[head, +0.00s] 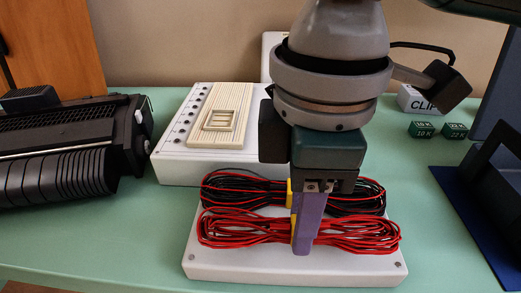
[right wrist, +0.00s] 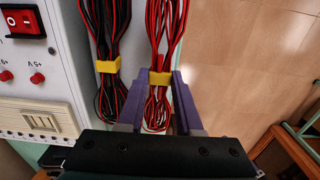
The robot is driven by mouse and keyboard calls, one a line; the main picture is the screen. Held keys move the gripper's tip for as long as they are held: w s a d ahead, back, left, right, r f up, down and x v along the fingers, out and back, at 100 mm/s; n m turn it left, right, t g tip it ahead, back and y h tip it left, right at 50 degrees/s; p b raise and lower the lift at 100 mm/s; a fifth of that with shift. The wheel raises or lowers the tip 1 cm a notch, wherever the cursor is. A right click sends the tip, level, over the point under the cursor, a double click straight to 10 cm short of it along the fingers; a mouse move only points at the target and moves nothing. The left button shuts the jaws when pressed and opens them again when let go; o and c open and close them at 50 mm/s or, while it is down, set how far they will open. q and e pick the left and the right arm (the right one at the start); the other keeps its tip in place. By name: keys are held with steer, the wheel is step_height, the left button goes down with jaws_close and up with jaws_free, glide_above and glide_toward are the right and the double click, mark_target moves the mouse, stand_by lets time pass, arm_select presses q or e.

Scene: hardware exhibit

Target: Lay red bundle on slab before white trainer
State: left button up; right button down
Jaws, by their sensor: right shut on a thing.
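The red bundle (head: 350,236) of wire, with a yellow tie, lies along the front of the white slab (head: 240,267). My right gripper (head: 303,248) comes down over its middle, with purple fingers on either side near the tie. In the right wrist view the fingers close on the red bundle (right wrist: 160,78). I cannot tell whether its underside rests fully on the slab. The white trainer (head: 180,166) stands just behind the slab; its red switch side shows in the right wrist view (right wrist: 60,65). My left gripper is not in view.
A black-and-red bundle (head: 240,189) lies on the slab behind the red one. A black ribbed machine (head: 70,150) is at left. Small green blocks (head: 421,129), a CLIP box (head: 415,100) and a dark blue stand (head: 480,200) are at right. Green table (head: 100,240) is clear at front left.

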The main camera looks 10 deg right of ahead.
steer(key=shift+f, duration=1.6)
steer(key=c, duration=0.6)
jaws_free()
steer(key=shift+f, duration=0.1)
